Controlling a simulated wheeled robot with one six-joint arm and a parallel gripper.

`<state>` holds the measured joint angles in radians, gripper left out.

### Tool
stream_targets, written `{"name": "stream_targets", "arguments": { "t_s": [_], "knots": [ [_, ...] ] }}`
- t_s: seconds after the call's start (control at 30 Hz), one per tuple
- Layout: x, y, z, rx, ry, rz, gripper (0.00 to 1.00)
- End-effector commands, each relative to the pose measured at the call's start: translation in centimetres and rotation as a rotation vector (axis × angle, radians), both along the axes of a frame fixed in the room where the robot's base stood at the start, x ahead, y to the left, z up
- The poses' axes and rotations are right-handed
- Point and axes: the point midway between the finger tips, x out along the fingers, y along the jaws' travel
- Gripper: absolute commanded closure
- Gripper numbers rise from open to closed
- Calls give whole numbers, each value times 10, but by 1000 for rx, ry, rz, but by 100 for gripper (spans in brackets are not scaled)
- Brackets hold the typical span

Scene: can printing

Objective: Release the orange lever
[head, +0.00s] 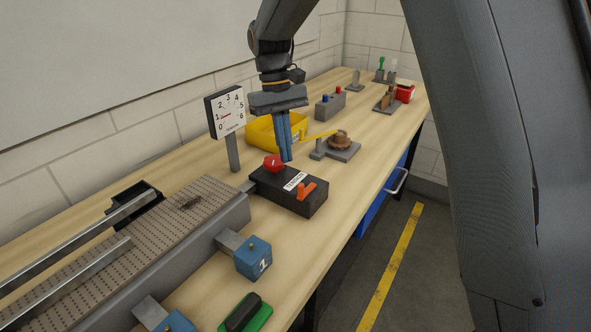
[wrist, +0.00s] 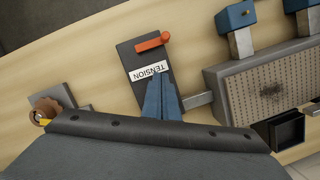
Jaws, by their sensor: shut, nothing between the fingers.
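The orange lever (head: 306,190) sits on the near right end of a black box (head: 280,200) with a white TENSION label. In the wrist view the lever (wrist: 152,42) lies across the far end of the box, with a round orange end at its right. My gripper (head: 287,158) has blue fingers, closed together and empty, pointing down over the back part of the box. In the wrist view the fingertips (wrist: 158,80) appear beside the label, apart from the lever. A red knob (head: 272,163) stands at the box's back left end, close to the fingers; I cannot see it in the wrist view.
A dial gauge (head: 227,112) stands behind the box. A perforated grey bed (head: 170,225) with a blue block marked 1 (head: 254,258) lies at left. A yellow bin (head: 262,133) and a grey base with a brown part (head: 341,140) stand behind. The tabletop right of the box is clear.

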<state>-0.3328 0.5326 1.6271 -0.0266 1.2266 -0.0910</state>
Motion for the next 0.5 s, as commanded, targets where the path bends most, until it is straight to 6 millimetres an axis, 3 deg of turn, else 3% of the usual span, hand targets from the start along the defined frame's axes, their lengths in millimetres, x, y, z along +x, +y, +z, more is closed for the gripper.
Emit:
{"name": "stream_targets", "arguments": {
  "t_s": [0.2, 0.5],
  "knots": [
    [-11, -5, -40, -1, 3, 0, 100],
    [-42, -19, -38, 0, -1, 0, 100]
  ]
}}
